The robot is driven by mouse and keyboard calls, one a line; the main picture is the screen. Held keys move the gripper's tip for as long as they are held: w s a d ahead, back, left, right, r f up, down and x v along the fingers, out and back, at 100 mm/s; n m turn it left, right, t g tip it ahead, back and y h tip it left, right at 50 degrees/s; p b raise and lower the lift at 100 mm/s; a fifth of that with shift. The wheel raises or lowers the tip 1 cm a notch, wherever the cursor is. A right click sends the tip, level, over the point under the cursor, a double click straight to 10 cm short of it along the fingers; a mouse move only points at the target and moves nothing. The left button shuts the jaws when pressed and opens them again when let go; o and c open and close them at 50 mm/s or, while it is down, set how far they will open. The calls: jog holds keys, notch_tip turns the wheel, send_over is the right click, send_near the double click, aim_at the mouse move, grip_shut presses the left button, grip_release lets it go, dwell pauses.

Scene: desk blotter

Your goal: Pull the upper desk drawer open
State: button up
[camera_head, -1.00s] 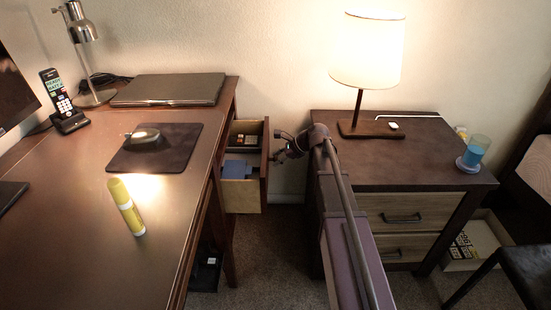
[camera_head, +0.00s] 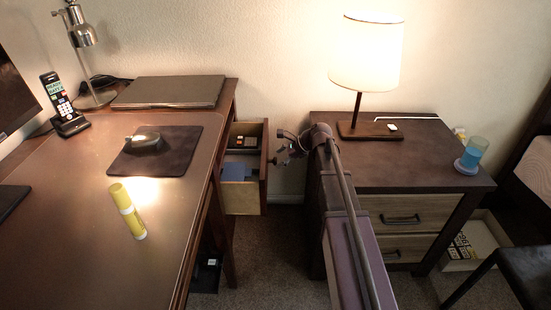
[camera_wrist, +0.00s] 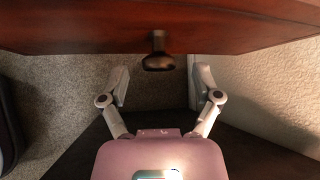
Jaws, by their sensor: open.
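The upper desk drawer (camera_head: 240,199) is pulled out from the right side of the desk, with its light wood side and inside showing. In the wrist view its reddish-brown front (camera_wrist: 80,32) spans the top, and a dark handle (camera_wrist: 158,62) sticks out from it. My gripper (camera_wrist: 157,76) is open, with one finger on each side of the handle's line and a gap to the handle. In the head view my gripper (camera_head: 286,150) is just right of the drawer front, small and partly unclear. Nothing is held.
The drawer holds a blue item (camera_head: 236,172) and dark items. The desk top (camera_head: 80,235) bears a mouse on a pad (camera_head: 185,155), a closed laptop (camera_head: 170,91) and a yellow tube (camera_head: 127,210). A nightstand (camera_head: 430,178) with a lamp (camera_head: 365,55) stands close right of my arm.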

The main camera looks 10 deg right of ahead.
jog(key=p+v, duration=0.7)
jog(key=v, duration=0.4)
jog(key=shift+d+r, duration=0.15)
jog(key=shift+r, duration=0.15)
jog(key=shift+s+f, duration=0.1)
jog(key=shift+b+x, duration=4.6)
jog(key=shift+x, duration=2.2)
grip_shut()
